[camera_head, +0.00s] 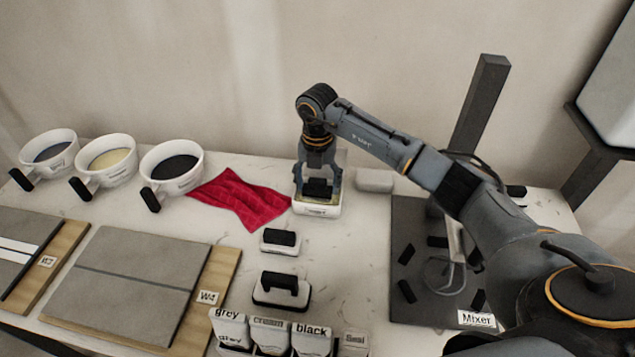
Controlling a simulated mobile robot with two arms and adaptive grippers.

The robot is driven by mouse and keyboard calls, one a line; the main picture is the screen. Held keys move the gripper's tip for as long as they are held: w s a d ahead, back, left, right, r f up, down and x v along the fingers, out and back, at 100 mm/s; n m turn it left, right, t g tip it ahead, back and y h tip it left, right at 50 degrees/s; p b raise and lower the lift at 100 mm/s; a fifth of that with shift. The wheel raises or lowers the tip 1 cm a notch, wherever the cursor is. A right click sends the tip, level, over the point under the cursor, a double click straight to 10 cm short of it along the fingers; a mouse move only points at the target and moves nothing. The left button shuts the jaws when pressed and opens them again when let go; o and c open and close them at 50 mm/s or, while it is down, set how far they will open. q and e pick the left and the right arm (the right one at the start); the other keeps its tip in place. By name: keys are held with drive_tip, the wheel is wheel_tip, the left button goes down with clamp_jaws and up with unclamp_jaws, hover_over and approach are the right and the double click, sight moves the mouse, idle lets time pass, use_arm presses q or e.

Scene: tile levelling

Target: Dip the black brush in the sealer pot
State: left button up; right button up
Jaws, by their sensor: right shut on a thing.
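My right gripper (319,186) points straight down and is shut on a black piece (319,188), with a finger on each side of it. The black piece is at or just inside a low white tray (318,210) with a yellowish inside and a small label that I cannot read. I cannot tell whether the piece is the black brush, or whether it touches the inside of the tray. At the bottom edge a partly cut-off label reads "Seal" (355,340). No pot clearly marked as sealer shows. My left gripper is out of view.
Three white pots stand at the left: blue-grey (50,168), cream (110,178) and black (172,188). A red cloth (238,200) lies beside the tray. Two black-handled blocks (282,296) lie in front. Tile boards (140,280) are at left, the mixer mat (425,310) at right.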

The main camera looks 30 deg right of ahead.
wheel_tip(320, 180, up, 12)
drive_tip(key=p, duration=0.8)
drive_tip(key=shift+f, duration=0.1)
